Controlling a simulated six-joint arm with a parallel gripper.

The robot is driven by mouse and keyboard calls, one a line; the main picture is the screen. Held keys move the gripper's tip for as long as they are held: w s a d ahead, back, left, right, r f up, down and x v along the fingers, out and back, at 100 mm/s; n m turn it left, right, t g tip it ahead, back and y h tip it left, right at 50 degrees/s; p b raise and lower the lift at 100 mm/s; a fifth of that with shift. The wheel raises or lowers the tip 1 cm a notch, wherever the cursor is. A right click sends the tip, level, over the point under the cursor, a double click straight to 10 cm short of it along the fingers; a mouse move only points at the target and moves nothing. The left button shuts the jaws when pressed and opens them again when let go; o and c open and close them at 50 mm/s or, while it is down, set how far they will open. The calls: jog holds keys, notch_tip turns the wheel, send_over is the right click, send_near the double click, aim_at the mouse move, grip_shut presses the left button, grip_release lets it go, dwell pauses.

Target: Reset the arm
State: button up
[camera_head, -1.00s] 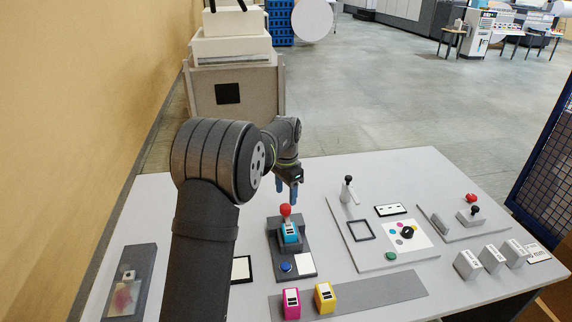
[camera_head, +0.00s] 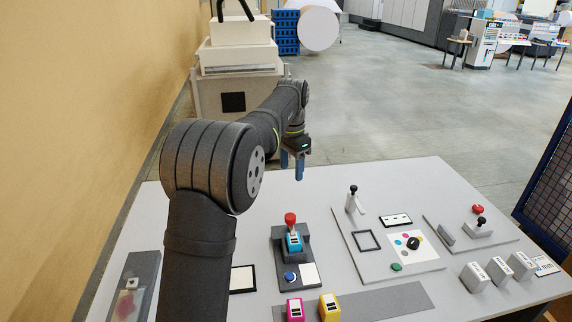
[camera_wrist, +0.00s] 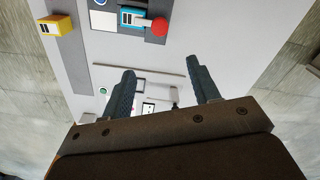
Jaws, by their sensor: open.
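My gripper (camera_head: 291,166) is open and empty in the head view, above the far edge of the grey table (camera_head: 372,172). My arm reaches out from the lower left. In the wrist view, the two blue-grey fingers (camera_wrist: 162,88) are spread apart with nothing between them. A cyan cartridge (camera_head: 293,242) sits in a dark grey station with a red knob (camera_head: 290,219) above it, apart from my gripper. The cyan cartridge (camera_wrist: 132,18) and the red knob (camera_wrist: 159,27) also show at the top of the wrist view.
Magenta (camera_head: 295,309) and yellow (camera_head: 329,306) cartridges stand on a grey strip at the front. A panel with a black lever (camera_head: 353,190) and a colour chart is right of centre. Several grey blocks stand at the right. The far table edge is clear.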

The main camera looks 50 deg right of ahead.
aim_at(291, 215)
dwell(0.3)
notch_tip(291, 215, down, 18)
jog(key=shift+r, duration=0.25)
dwell(0.3)
